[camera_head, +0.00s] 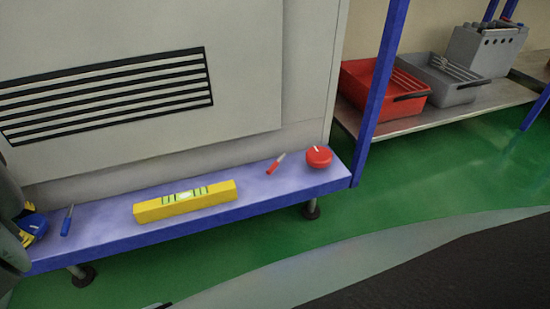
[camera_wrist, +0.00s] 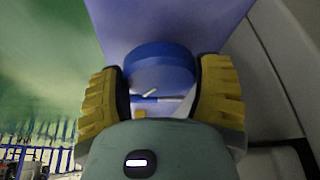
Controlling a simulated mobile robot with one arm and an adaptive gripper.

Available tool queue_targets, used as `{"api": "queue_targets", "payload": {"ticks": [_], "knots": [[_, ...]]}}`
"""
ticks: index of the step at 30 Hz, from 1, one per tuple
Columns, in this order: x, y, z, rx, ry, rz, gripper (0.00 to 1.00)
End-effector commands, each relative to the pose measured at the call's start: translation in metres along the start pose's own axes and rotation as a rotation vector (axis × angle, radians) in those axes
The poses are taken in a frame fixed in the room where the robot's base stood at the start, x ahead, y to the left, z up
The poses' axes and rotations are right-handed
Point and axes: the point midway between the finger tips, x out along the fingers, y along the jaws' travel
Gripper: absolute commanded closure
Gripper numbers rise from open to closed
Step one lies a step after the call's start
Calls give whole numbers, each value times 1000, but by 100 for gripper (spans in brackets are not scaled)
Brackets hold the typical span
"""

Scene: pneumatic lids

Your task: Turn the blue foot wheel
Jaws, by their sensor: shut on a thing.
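The blue foot wheel (camera_wrist: 160,68) is a round blue knob with a white mark, at the left end of the blue shelf. In the head view it shows partly (camera_head: 36,224) at the left edge, partly hidden by my gripper. My gripper (camera_wrist: 160,90) has its two yellow ribbed fingers on either side of the wheel and is shut on it. A blue pen-like item (camera_head: 67,220) lies just right of the wheel. It also shows beyond the wheel in the wrist view (camera_wrist: 170,99).
On the blue shelf (camera_head: 100,233) lie a yellow spirit level (camera_head: 186,201), a red pen-like item (camera_head: 276,163) and a red knob (camera_head: 318,157). A grey cabinet wall (camera_head: 150,130) rises behind. Red (camera_head: 362,88) and grey (camera_head: 450,92) crates stand on a rack at right.

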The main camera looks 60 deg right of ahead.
Motion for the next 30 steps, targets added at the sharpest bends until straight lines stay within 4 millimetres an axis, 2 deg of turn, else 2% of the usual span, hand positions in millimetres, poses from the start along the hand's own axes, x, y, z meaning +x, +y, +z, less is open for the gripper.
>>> {"api": "queue_targets", "payload": {"ticks": [10, 11, 19, 30], "knots": [[-1, -1, -3, 6, 6, 1, 69], [-1, -1, -3, 6, 6, 1, 30], [0, -1, -2, 4, 3, 0, 2], [-1, -1, -1, 2, -1, -3, 0]]}}
